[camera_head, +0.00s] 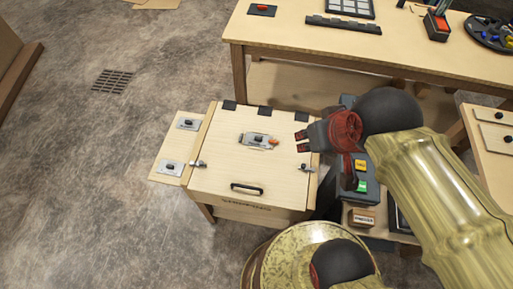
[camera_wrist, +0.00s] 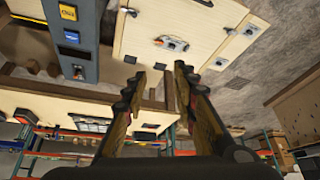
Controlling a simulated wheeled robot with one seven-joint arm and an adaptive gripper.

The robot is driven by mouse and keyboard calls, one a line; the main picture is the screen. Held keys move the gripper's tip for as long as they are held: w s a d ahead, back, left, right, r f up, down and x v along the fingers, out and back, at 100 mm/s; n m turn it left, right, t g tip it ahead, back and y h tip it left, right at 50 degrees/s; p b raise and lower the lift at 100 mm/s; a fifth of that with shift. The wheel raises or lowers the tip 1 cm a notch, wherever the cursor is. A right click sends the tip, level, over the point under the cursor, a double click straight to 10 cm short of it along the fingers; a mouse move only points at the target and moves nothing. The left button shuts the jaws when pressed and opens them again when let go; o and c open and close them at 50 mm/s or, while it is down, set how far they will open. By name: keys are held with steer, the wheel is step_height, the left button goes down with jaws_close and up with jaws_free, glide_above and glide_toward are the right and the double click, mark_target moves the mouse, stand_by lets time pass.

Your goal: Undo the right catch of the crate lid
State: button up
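The crate lid (camera_head: 225,150) is a pale wooden panel, lying closed. The right catch (camera_head: 308,168) is a small metal piece at the lid's right edge; it also shows near the top of the wrist view (camera_wrist: 129,11). Its exact lever position is too small to tell. The matching left catch (camera_head: 197,164) sits at the left edge. My gripper (camera_head: 301,141) is over the lid's upper right part, apart from the right catch, farther back. In the wrist view its two fingers (camera_wrist: 160,72) stand apart with nothing between them.
A dark handle (camera_head: 247,188) and a metal latch plate with an orange tip (camera_head: 258,141) are on the lid. Black hinges line the back edge. A wooden table (camera_head: 300,40) is behind.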

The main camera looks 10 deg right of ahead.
step_height(320, 180, down, 6)
steer(key=w+g, duration=0.2)
steer(key=n+g, duration=0.4)
steer(key=n, duration=0.8)
glide_above(276, 141)
steer(key=f, duration=3)
steer(key=shift+s+b, duration=0.2)
steer(key=shift+b, duration=0.15)
steer(key=shift+w+n, duration=0.2)
steer(key=shift+n, duration=0.4)
steer(key=shift+f, duration=0.25)
step_height(276, 141, down, 7)
steer(key=shift+f+b, duration=0.2)
steer(key=shift+b, duration=0.85)
